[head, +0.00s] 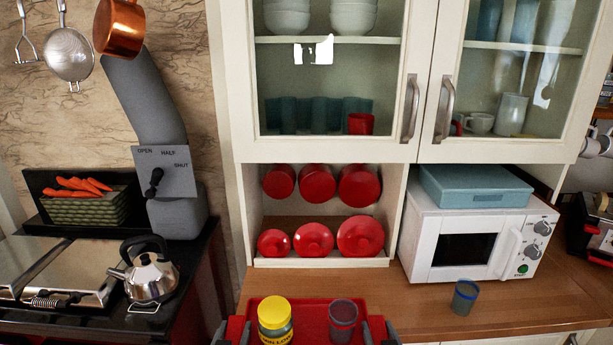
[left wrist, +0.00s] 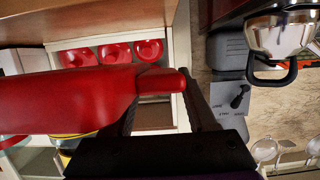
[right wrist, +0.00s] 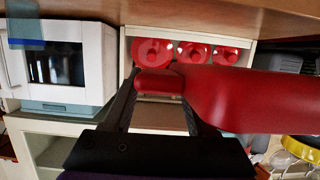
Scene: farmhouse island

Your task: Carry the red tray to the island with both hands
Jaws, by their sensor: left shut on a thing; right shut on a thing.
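The red tray (head: 303,310) is at the bottom of the head view, in front of the wooden counter. A jar with a yellow lid (head: 275,315) and a dark grey cup with a reddish top (head: 343,318) stand upright on it. My left gripper (head: 235,330) is shut on the tray's left end; in the left wrist view its fingers close around the red handle (left wrist: 165,82). My right gripper (head: 378,330) is shut on the right end, and the right wrist view shows the handle (right wrist: 158,82) between its fingers. The tray's near edge is out of view. The island is not seen.
The wooden counter (head: 420,310) holds a white microwave (head: 480,240) with a blue box on top and a blue-grey cup (head: 465,297). Red lidded pots (head: 313,240) sit in the cabinet niche. A stove with a kettle (head: 148,275) is at left.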

